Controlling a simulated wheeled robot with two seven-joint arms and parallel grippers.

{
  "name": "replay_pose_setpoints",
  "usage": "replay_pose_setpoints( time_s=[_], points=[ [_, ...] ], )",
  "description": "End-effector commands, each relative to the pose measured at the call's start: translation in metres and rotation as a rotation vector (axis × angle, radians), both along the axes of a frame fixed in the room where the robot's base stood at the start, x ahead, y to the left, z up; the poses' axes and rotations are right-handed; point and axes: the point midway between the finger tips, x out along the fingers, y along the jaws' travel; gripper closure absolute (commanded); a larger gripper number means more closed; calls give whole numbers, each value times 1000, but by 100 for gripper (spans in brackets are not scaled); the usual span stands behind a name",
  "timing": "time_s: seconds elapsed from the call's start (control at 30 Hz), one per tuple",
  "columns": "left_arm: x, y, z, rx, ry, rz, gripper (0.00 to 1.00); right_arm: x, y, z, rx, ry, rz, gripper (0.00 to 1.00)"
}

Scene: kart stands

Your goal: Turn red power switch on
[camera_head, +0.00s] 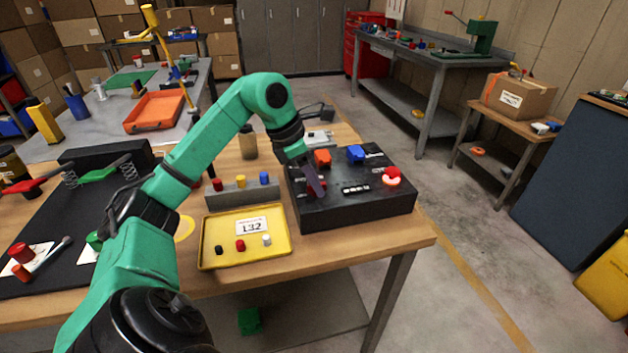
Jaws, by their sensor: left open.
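A black control box (365,207) stands at the right end of the wooden table. My left gripper (316,188) points down over the left part of the box. It is open, and a small red part shows close beside its fingers. The fingers partly hide that part, so I cannot tell whether they touch it or which way it is set. My right gripper is not in view.
A yellow tray (220,257) with small pegs and a "132" label lies left of the box. Behind it is a grey holder (240,195) with coloured pegs. A bottle (248,142) stands farther back.

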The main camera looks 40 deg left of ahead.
Motion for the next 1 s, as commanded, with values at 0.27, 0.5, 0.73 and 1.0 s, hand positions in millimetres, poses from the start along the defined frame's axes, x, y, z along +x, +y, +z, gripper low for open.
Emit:
replay_pose_setpoints(
  time_s=[0.27,0.5,0.73,1.0],
  points=[
    [0,0,0,0,0,0,100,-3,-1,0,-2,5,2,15],
    [0,0,1,0,0,-2,100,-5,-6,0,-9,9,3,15],
    [0,1,2,0,1,-45,100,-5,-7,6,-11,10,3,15],
    [1,2,6,0,0,-204,100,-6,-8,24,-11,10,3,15]
  ],
)
